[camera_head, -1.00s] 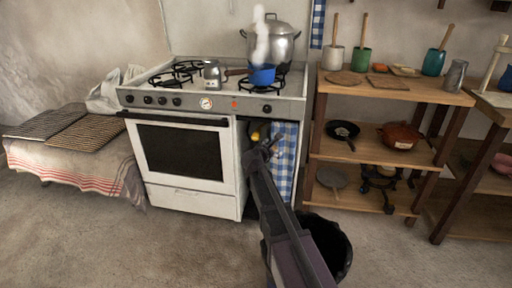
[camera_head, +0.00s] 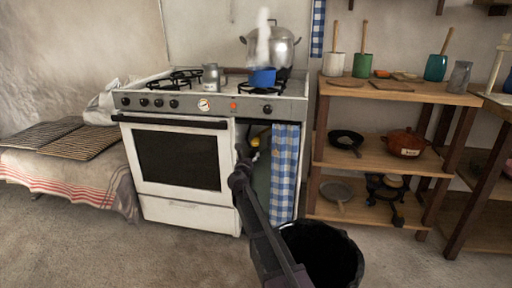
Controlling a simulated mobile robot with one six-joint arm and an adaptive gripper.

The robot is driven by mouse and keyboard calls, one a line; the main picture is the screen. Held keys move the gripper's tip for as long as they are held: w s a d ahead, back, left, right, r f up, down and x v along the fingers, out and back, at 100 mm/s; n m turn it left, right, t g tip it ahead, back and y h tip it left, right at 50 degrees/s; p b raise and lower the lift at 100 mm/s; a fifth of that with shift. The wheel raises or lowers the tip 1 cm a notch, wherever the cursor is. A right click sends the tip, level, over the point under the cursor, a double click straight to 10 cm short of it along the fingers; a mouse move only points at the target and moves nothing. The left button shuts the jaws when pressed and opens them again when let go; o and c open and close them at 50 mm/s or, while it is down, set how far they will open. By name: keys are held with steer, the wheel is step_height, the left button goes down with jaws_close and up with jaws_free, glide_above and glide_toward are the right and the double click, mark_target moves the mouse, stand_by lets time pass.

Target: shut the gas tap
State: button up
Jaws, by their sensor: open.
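The open compartment at the right of the white stove (camera_head: 185,205) holds a small yellow thing (camera_head: 255,141), partly in shadow, perhaps the gas tap or a fitting on a gas bottle. The tap's handle is too small to make out. A blue checked curtain (camera_head: 285,172) hangs over the compartment's right side. My gripper (camera_head: 241,153) is at the compartment's left edge, left of and slightly below the yellow thing, with a visible gap. Its jaws are open and I see nothing between them. My arm hides part of the compartment's lower area.
A black bucket (camera_head: 345,262) stands on the floor right of my arm. A steaming blue pot (camera_head: 262,77) and a large steel pot (camera_head: 285,50) are on the stove top. A wooden shelf (camera_head: 345,208) with pans stands right of the stove. Floor at the left front is clear.

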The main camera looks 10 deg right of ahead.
mark_target(255, 143)
stand_by(0.3)
steer(key=x, duration=1.3)
steer(key=shift+w+d, duration=0.1)
steer(key=shift+w, duration=0.25)
steer(key=c, duration=1.1)
